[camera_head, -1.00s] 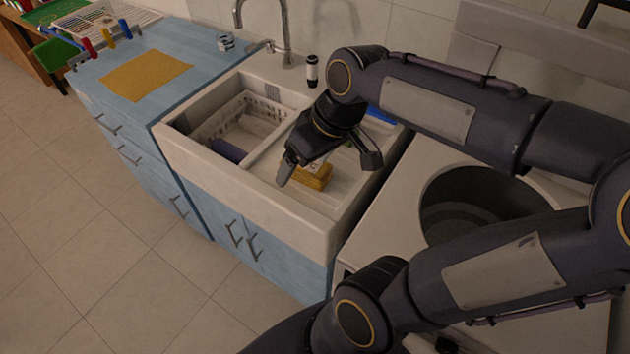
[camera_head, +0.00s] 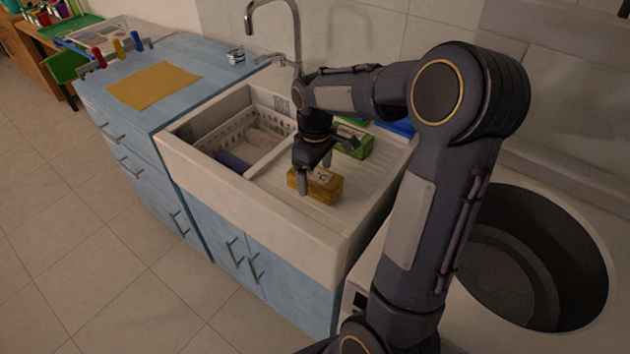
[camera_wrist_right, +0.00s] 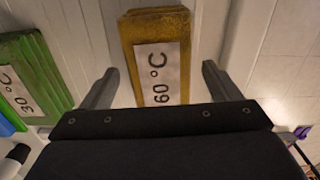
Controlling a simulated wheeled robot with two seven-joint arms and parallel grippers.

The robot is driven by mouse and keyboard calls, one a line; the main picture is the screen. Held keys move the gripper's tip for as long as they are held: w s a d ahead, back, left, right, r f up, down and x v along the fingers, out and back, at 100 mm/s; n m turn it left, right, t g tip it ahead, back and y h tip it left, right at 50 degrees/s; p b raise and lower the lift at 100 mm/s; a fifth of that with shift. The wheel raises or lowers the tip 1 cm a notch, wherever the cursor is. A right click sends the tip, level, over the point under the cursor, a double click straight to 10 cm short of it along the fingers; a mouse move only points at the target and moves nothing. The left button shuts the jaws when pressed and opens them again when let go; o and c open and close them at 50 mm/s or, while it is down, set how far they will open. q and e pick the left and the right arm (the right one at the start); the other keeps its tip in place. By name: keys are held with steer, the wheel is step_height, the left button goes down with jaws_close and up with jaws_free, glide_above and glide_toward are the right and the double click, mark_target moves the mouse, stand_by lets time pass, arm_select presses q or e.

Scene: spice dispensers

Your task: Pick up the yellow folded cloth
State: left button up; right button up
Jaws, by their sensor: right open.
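The yellow folded cloth (camera_head: 322,190) is a block-like bundle with a white "60 °C" label. It lies on the ribbed drainboard of the white sink. In the right wrist view the yellow folded cloth (camera_wrist_right: 157,26) lies between the fingers, with a gap on each side. My right gripper (camera_head: 326,168) is open and empty, pointing down just above the cloth. In the wrist view the right gripper (camera_wrist_right: 160,70) has one finger on each side of the cloth's label. My left gripper is not in view.
A green folded cloth (camera_head: 354,143) labelled "30 °C" (camera_wrist_right: 28,75) lies close beside the yellow one, with a blue one (camera_head: 398,128) behind. The sink basin with a white basket (camera_head: 235,132) is to the left. A flat yellow sheet (camera_head: 153,85) lies on the blue counter.

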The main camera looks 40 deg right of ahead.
steer(key=shift+f, duration=0.8)
steer(key=c, duration=1.1)
steer(key=shift+r, duration=0.1)
